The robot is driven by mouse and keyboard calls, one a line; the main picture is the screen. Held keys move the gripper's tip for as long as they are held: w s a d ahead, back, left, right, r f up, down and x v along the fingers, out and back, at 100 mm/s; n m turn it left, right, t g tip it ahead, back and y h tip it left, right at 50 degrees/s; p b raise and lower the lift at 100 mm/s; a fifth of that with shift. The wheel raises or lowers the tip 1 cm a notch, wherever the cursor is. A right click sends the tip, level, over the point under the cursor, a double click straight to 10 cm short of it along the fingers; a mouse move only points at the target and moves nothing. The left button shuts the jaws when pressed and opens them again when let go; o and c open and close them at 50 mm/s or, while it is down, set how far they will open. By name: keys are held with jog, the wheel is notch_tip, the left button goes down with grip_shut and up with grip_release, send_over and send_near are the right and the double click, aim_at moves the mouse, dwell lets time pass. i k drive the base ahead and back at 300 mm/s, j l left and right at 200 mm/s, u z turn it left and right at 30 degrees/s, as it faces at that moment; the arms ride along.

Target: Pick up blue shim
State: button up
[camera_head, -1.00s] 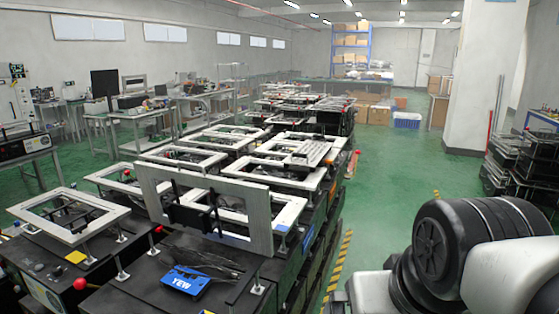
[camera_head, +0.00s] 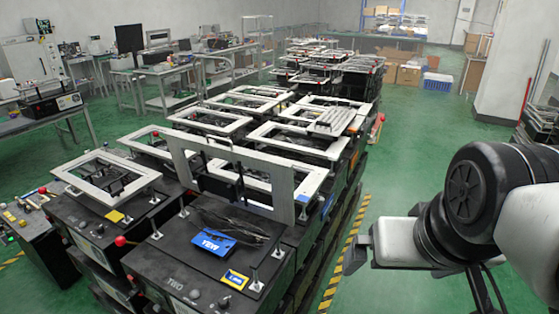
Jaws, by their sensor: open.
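A blue block with white lettering (camera_head: 213,243), which looks like the blue shim, lies on the black top of the nearest lever fixture (camera_head: 180,262). Dark, thin pieces lie just behind it, under the raised white frame. A smaller blue and yellow plate (camera_head: 236,279) sits on the fixture's front edge. My gripper (camera_head: 354,258) is at the right, over the green floor beside the fixtures. It is open, well apart from the blue block, and its fingers are only partly visible.
An upright white frame (camera_head: 290,203) stands behind the blue block. Several more fixtures extend back in rows. A yellow-black floor stripe (camera_head: 345,255) runs beside them, with open green floor (camera_head: 420,150) to the right.

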aim_at(231, 277)
jog(key=j+u, duration=0.55)
jog(key=u, duration=0.2)
jog(key=l+u, duration=0.5)
jog(key=l, duration=0.3)
jog(key=k, duration=0.65)
jog(key=k+j+z, duration=0.1)
jog(key=j, duration=0.15)
jog(key=k+j+z, duration=0.1)
jog(key=k+j, duration=0.05)
jog(key=j, duration=0.1)
